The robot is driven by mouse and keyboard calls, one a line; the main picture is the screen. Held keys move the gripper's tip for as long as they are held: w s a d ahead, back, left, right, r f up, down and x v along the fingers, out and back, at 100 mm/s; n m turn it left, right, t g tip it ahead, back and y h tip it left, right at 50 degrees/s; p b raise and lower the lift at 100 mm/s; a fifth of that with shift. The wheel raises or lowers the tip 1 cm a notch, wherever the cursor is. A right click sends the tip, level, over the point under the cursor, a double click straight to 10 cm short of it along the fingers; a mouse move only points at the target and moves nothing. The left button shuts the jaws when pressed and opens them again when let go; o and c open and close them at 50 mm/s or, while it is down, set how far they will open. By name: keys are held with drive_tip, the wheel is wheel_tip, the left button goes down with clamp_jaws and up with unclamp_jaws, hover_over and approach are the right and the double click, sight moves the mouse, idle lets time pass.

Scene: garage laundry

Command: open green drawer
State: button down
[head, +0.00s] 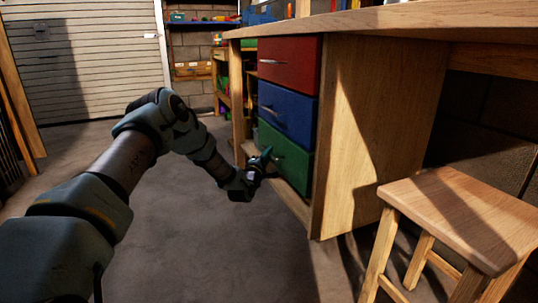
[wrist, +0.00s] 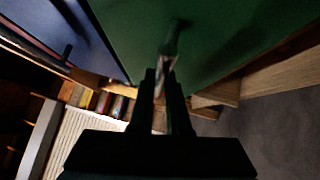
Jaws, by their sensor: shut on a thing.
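The green drawer (head: 285,158) is the lowest of three drawers in the wooden workbench and looks closed in the head view. Its front (wrist: 215,35) fills the upper part of the wrist view. My gripper (head: 262,163) is at the drawer's left part in the head view. In the wrist view my gripper (wrist: 168,80) is shut on the drawer's handle (wrist: 172,42), with the handle's end showing beyond the fingertips. The part of the handle between the fingers is mostly hidden.
A blue drawer (head: 287,113) and a red drawer (head: 289,61) sit above the green one. A wooden stool (head: 465,205) stands at the right, in front of the bench. The grey floor (head: 220,245) in front of the drawers is clear. A pale garage door (head: 90,60) is behind.

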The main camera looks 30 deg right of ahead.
drive_tip(key=w+a+p, duration=0.2)
drive_tip(key=a+p, duration=0.2)
drive_tip(key=a, duration=1.7)
drive_tip(key=shift+w+a, duration=0.3)
drive_tip(key=shift+w, duration=0.05)
drive_tip(key=c, duration=0.9)
unclamp_jaws()
drive_tip(key=p+v, duration=0.2)
drive_tip(key=v, duration=0.8)
drive_tip(key=shift+s+a, duration=0.2)
drive_tip(key=shift+a, duration=0.1)
